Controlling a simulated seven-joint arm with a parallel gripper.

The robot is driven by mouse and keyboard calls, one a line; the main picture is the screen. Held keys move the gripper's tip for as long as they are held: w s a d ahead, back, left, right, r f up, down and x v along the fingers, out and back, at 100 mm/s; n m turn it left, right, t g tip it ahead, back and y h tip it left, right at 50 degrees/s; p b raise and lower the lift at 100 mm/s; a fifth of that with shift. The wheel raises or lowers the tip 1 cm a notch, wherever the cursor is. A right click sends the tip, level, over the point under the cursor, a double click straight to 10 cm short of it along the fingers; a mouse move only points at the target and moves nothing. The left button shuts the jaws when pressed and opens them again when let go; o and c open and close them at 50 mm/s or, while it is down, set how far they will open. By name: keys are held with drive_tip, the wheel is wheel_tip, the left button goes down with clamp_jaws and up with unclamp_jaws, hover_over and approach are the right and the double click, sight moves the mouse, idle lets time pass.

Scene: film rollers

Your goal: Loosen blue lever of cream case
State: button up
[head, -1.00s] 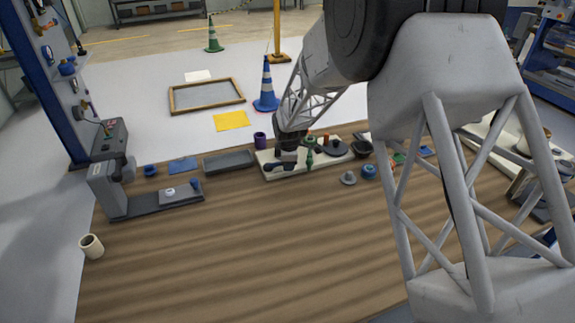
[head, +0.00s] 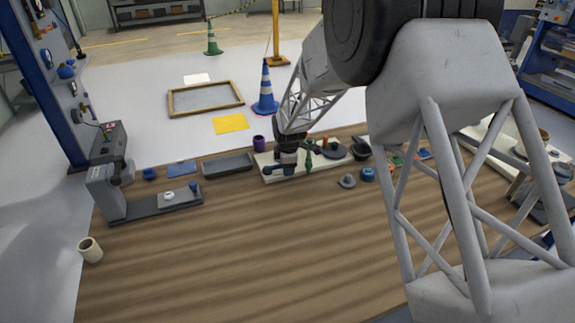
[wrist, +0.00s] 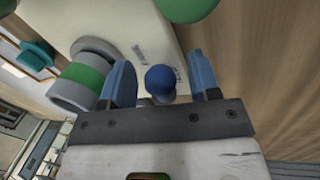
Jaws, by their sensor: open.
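The cream case (head: 268,158) lies flat at the back of the wooden table, with rollers and knobs on top. In the wrist view the cream case (wrist: 104,22) fills the upper middle. The blue lever shows there as a round blue knob (wrist: 160,79) between my two fingers. My gripper (wrist: 163,82) is open, with one blue finger on each side of the knob and a visible gap at the right. Whether the left finger touches it, I cannot tell. In the head view my gripper (head: 286,168) is small and dark over the left part of the case.
A grey and green roller (wrist: 82,82) stands close to the left finger. A green knob (wrist: 187,6) is above the fingers in the wrist view. A grey tray (head: 227,164) lies left of the case, and a blue round part (head: 367,174) lies right.

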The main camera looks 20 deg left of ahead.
drive_tip(key=shift+s+d+r, duration=0.15)
drive_tip(key=shift+s+r, duration=0.05)
drive_tip(key=shift+r, duration=1.1)
drive_tip(key=shift+s+d+r, duration=0.1)
drive_tip(key=shift+s+r, duration=0.15)
drive_tip(key=shift+r, duration=1)
drive_tip(key=shift+s+d+r, duration=0.15)
drive_tip(key=shift+s+r, duration=0.05)
drive_tip(key=shift+r, duration=1.1)
drive_tip(key=shift+d, duration=0.1)
drive_tip(key=s+d+r+m, duration=0.4)
drive_tip(key=d+r, duration=0.2)
drive_tip(key=d, duration=0.5)
drive_tip(key=s+d+r+m, duration=0.4)
drive_tip(key=d+r, duration=0.3)
drive_tip(key=d, duration=0.4)
drive_tip(key=s+d+r+m, duration=0.4)
drive_tip(key=s+d+r, duration=0.15)
drive_tip(key=d, duration=0.65)
drive_tip(key=s+d+m, duration=0.6)
drive_tip(key=s+d, duration=0.3)
drive_tip(key=s, duration=0.4)
drive_tip(key=s+d+r+m+h, duration=0.1)
drive_tip(key=s+d+m, duration=0.5)
drive_tip(key=s+d, duration=0.4)
drive_tip(key=s, duration=0.4)
drive_tip(key=shift+d+t, duration=0.15)
drive_tip(key=shift+t, duration=0.25)
